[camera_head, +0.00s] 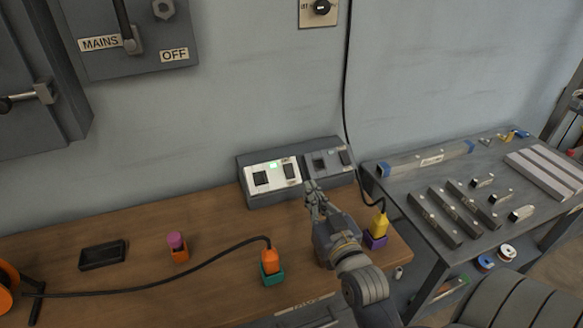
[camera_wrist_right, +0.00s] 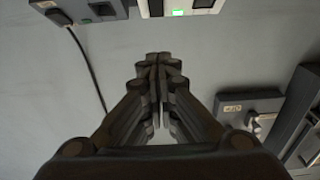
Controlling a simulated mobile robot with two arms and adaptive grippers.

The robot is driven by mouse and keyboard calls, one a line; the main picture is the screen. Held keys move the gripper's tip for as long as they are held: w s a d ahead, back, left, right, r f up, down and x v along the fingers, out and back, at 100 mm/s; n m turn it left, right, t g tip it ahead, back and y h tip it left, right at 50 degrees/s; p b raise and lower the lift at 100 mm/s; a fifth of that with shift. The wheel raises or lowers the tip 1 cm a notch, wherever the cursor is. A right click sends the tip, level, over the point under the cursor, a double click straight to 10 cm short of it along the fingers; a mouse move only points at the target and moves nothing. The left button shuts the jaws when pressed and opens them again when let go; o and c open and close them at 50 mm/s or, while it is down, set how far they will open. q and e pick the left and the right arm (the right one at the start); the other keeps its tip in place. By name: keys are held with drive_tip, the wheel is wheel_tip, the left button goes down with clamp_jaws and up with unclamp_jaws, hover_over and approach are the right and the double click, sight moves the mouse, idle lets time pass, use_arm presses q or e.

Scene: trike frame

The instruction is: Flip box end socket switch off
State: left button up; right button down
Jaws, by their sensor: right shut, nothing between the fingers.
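A grey socket box (camera_head: 259,200) stands at the back of the wooden bench against the wall. Its left white panel (camera_head: 272,177) has dark rocker switches or sockets and a lit green indicator. My right gripper (camera_head: 311,186) is shut and empty, just in front of the box; contact cannot be told. My left gripper is not in view.
An orange plug (camera_head: 269,260) in a teal holder, a yellow plug (camera_head: 379,224) in a purple holder and a pink-topped orange block (camera_head: 177,246) stand on the bench. A black cable hangs right of the box. The mains isolator (camera_head: 135,60) is on the wall.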

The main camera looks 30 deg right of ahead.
drive_tip(key=p, duration=0.2)
hover_over(289, 171)
drive_tip(key=v, duration=0.5)
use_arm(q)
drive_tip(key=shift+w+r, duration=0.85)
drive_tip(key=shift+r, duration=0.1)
use_arm(e)
drive_tip(key=shift+w+d+f, duration=0.25)
drive_tip(key=shift+w+f, duration=0.9)
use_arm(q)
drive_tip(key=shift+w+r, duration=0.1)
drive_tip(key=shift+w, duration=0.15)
